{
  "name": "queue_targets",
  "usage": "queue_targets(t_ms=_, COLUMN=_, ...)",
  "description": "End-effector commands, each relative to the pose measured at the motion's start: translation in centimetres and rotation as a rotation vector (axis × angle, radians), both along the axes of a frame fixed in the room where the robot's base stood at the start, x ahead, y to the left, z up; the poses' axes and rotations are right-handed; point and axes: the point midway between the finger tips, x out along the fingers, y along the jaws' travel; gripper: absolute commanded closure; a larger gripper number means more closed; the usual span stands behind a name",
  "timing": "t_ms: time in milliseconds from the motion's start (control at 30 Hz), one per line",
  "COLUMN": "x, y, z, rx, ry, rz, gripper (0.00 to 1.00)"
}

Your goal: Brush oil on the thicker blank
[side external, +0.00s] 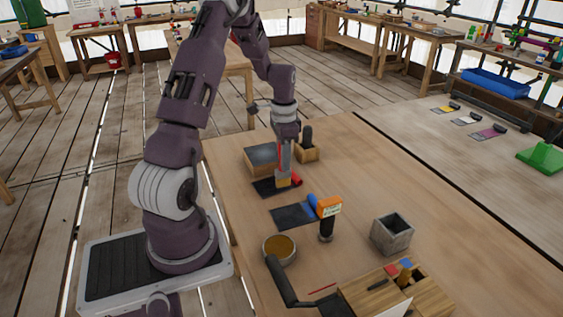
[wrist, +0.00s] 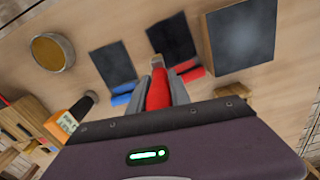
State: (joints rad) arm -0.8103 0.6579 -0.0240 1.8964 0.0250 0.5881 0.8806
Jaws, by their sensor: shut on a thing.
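My gripper (side external: 285,143) is shut on a brush with a red handle (wrist: 158,90), which points down. In the side view its tan head (side external: 283,180) is low over a dark mat (side external: 264,187), close to a red piece (side external: 296,178). I cannot tell whether they touch. A blue piece (side external: 313,201) lies at the edge of another dark mat (side external: 290,217). In the wrist view the red piece (wrist: 194,73) and blue piece (wrist: 122,93) are partly hidden, so which is thicker is unclear. A round bowl of amber liquid (side external: 279,249) stands nearer the front.
An orange display on a black stand (side external: 328,209) is beside the blue piece. A grey open box (side external: 392,234) stands to the right. A dark-topped wooden box (side external: 262,160) and a small wooden holder (side external: 306,152) are behind. A wooden organiser (side external: 355,295) is at the front.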

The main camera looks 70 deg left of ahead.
Motion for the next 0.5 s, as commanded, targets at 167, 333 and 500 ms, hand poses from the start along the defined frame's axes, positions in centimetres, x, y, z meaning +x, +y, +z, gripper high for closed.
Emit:
queue_targets(t_ms=167, x=0.0, y=0.0, z=1.5, rx=0.001, ry=-0.001, rz=0.000, gripper=1.00)
queue_targets(t_ms=333, x=0.0, y=0.0, z=3.1, rx=0.001, ry=0.000, rz=0.000, gripper=1.00)
queue_targets(t_ms=500, x=0.0, y=0.1, z=4.6, rx=0.001, ry=0.000, rz=0.000, gripper=1.00)
